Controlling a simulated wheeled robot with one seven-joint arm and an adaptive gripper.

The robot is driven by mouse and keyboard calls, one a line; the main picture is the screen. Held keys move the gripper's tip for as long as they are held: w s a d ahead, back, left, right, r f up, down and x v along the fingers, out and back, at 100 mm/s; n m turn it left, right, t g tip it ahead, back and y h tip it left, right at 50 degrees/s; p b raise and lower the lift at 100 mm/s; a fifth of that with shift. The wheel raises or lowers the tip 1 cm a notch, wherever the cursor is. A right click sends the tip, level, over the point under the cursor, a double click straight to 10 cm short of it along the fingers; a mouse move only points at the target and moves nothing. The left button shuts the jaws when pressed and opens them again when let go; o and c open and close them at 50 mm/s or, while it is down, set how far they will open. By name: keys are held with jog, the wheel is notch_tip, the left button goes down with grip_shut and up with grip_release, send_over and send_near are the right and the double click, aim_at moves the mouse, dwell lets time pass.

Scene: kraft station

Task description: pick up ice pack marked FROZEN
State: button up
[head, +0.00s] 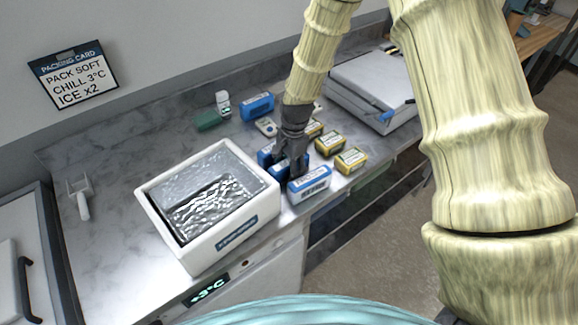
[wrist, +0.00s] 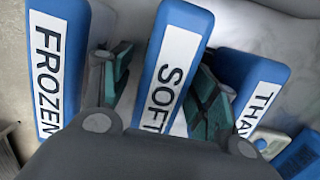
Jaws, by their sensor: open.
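The ice pack marked FROZEN (wrist: 45,75) is a blue block with a white label, at the left of the wrist view. In the head view it appears to be the front blue pack (head: 309,184) near the counter's front edge. My gripper (wrist: 158,90) is open, pointing down, with its teal-padded fingers on either side of the blue pack marked SOFT (wrist: 176,62). The FROZEN pack lies outside the fingers, beyond the left one. In the head view my gripper (head: 288,166) partly hides the middle pack.
A blue pack marked THAW (wrist: 252,92), its label partly hidden, is beyond the right finger. A white box with a foil-like lining (head: 205,250) stands left of the packs. Yellow-green boxes (head: 350,160) are to the right. Another blue pack (head: 257,106) lies behind. Left counter is mostly clear.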

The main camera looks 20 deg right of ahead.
jog(key=shift+f, duration=0.5)
jog(key=c, duration=1.3)
grip_shut()
jog(key=shift+r, duration=0.15)
